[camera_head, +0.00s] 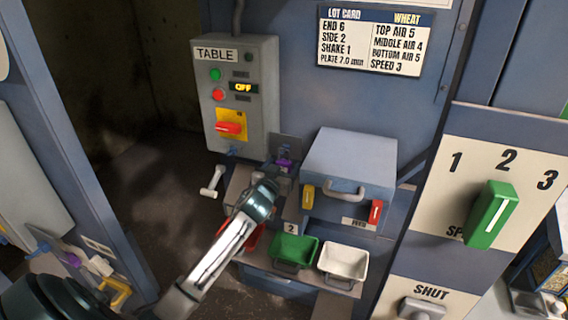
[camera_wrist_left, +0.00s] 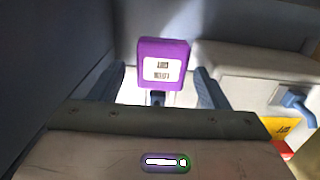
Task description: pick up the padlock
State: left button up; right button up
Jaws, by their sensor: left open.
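The padlock (camera_wrist_left: 164,54) has a purple body with a white label of small dark print I cannot read. In the left wrist view it stands upright, centred ahead of my left gripper (camera_wrist_left: 168,88), whose two fingers are apart on either side of its lower part. I cannot tell whether they touch it. In the head view only a small purple bit of the padlock (camera_head: 285,163) shows, just beyond my left gripper (camera_head: 278,174), below the TABLE control box. My left arm hides part of that spot. My right gripper is not in view.
The TABLE box (camera_head: 262,120) hangs above, reading OFF. To the right are a grey lidded box (camera_head: 350,160) with a handle, a green bin (camera_head: 296,249) and a white bin (camera_head: 345,262). Tags and a purple item (camera_head: 72,260) hang on the left panel.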

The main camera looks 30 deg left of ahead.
pick_arm(q)
jog(key=shift+s, duration=0.1)
jog(key=c, duration=1.1)
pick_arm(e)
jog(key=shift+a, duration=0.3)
pick_arm(q)
jog(key=shift+r, duration=0.1)
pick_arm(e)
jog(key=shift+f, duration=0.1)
